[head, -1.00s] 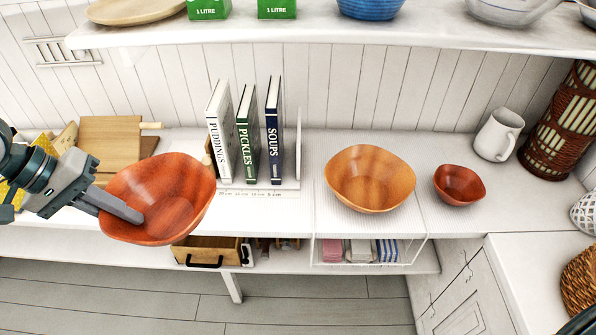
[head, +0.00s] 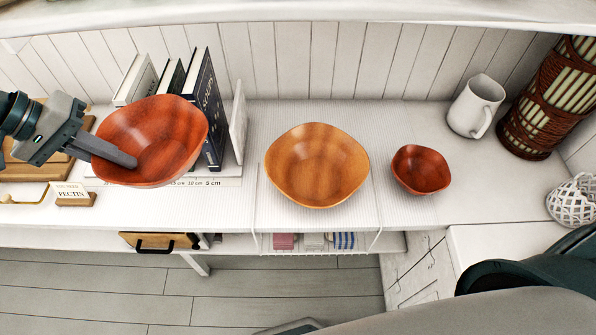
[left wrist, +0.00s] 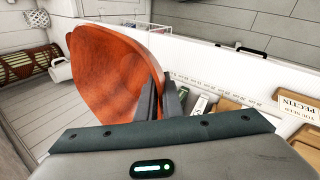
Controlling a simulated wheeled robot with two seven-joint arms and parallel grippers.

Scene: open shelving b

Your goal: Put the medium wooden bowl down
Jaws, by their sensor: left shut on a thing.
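A reddish-brown wooden bowl (head: 165,125) hangs tilted in my left gripper (head: 128,160), in front of the books at the left of the head view. The gripper is shut on the bowl's wall, with one finger showing inside the bowl. The left wrist view shows the bowl (left wrist: 110,75) with its rim side between the two fingers (left wrist: 160,103). An orange-brown wooden bowl (head: 317,165) stands upright on a ribbed white surface in the middle. A smaller reddish bowl (head: 421,169) stands to its right. My right gripper is not in view.
Upright books (head: 208,105) and a white bookend (head: 238,125) stand behind the held bowl. A white jug (head: 476,105) and a woven lantern (head: 547,97) are at the back right. A PECTIN label (head: 72,194) is at left.

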